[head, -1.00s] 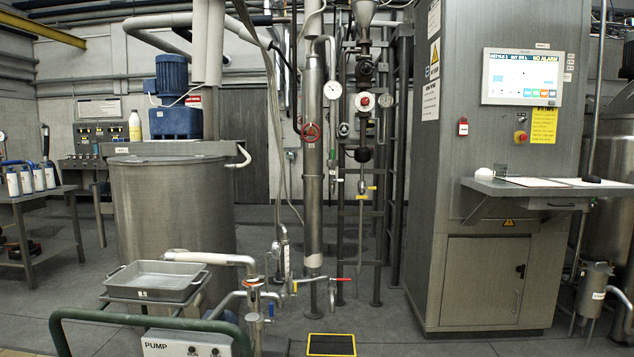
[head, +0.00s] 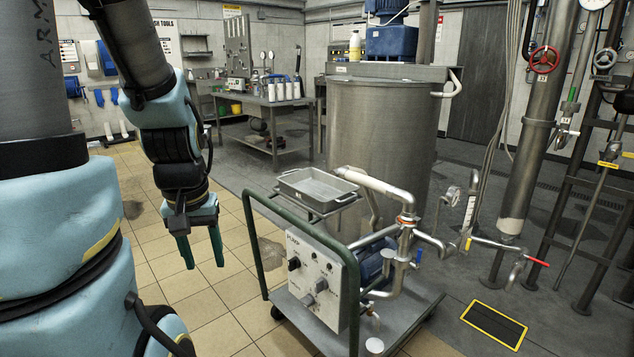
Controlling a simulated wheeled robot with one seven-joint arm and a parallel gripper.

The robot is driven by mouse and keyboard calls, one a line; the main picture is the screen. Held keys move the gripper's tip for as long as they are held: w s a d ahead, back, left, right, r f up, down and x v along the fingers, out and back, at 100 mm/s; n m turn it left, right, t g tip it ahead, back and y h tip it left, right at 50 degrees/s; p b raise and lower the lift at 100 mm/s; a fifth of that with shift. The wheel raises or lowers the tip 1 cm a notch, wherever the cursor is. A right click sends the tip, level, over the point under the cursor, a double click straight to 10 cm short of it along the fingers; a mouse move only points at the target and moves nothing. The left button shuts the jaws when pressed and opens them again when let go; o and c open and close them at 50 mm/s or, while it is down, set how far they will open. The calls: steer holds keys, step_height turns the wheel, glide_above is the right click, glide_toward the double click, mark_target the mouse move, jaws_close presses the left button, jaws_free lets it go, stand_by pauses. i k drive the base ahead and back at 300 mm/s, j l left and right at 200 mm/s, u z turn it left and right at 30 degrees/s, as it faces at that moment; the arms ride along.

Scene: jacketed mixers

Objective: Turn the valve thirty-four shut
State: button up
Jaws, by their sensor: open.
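A red handwheel (head: 544,60) is on the tall steel column. A grey handwheel (head: 605,58) is right of it. A green-handled valve (head: 572,97) and a yellow-handled valve (head: 608,164) sit on the thin pipes at right. A red lever (head: 538,262) and a yellow lever (head: 468,243) are low behind the pump cart. My gripper (head: 203,262) hangs pointing down at left, open and empty, far from all these valves.
A pump cart (head: 427,302) with a green rail, hoses and a grey tray (head: 315,190) stands between my gripper and the pipework. Behind it is a large steel vessel (head: 375,140). A yellow-edged floor plate (head: 494,325) lies at right. Tiled floor at left is clear.

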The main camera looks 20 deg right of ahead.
mark_target(572, 92)
steer(key=k+l, duration=0.1)
steer(key=l, duration=0.3)
steer(key=k+l+u, duration=0.1)
steer(key=l, duration=0.25)
steer(key=k+l, duration=0.1)
steer(key=l, duration=0.3)
steer(key=k+l+u, duration=0.1)
steer(key=l, duration=0.25)
steer(key=k+l, duration=0.1)
steer(key=l, duration=0.25)
steer(key=k+l, duration=0.15)
steer(key=l, duration=0.2)
steer(key=k+l+u, duration=0.1)
steer(key=l, duration=0.3)
